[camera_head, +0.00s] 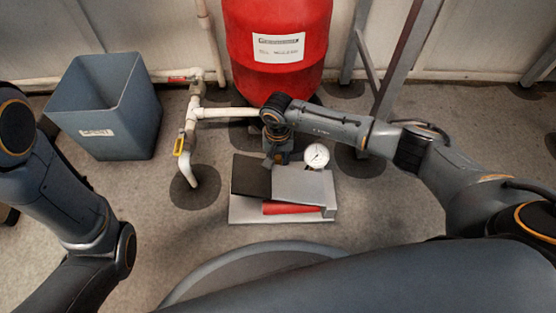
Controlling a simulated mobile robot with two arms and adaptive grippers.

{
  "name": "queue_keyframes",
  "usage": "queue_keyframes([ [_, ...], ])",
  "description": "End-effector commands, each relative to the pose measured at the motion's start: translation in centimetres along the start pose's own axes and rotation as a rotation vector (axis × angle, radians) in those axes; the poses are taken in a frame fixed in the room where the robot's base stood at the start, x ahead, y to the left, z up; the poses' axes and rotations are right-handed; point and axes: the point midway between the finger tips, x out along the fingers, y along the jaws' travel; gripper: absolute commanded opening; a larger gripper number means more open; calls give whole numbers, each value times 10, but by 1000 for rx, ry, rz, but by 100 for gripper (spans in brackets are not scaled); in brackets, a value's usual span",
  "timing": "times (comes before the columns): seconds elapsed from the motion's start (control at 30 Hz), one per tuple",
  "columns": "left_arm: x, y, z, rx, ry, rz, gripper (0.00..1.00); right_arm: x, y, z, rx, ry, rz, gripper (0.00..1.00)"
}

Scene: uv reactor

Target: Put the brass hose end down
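I cannot make out a brass hose end in the head view; if one is there, it is hidden or too small to tell. My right gripper (278,155) points down at the back edge of a low grey unit (300,184) with a dark plate and a red part. Its fingertips are dark and blurred, so I cannot see whether they hold anything. A white round gauge (316,155) sits just right of it. My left arm comes in at the left, and its gripper is not in view.
A red drum (277,35) with a white label stands behind the unit. White pipes (240,112) with a yellow-handled valve (180,145) run to its left. A blue-grey bin (105,105) stands at the left. Metal frame legs (405,55) stand at right.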

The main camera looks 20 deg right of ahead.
Motion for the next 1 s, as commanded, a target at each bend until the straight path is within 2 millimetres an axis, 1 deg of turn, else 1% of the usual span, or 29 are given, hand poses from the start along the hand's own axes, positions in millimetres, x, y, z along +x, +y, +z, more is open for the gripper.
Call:
queue_keyframes([
  [0.23, -8, 2, -3, 0, 0, 0, 50, 10, 0, -1, 1, 2, 0, 0],
  [0.37, -8, 2, -2, 0, -1, 0, 50, 11, 1, -1, 1, 3, 0, 0],
  [0.4, -8, 2, -2, 0, -1, 0, 50, 11, 1, -1, 1, 3, 0, 31],
  [0.47, -8, 2, -2, 0, -1, 0, 50, 12, 1, 0, 1, 2, 1, 43],
  [0.5, -8, 2, -2, 0, -1, 0, 50, 12, 2, 0, 1, 2, 2, 46],
  [1.0, -8, 1, -2, 1, -2, 0, 50, 9, -1, 0, 0, 2, -3, 46],
])
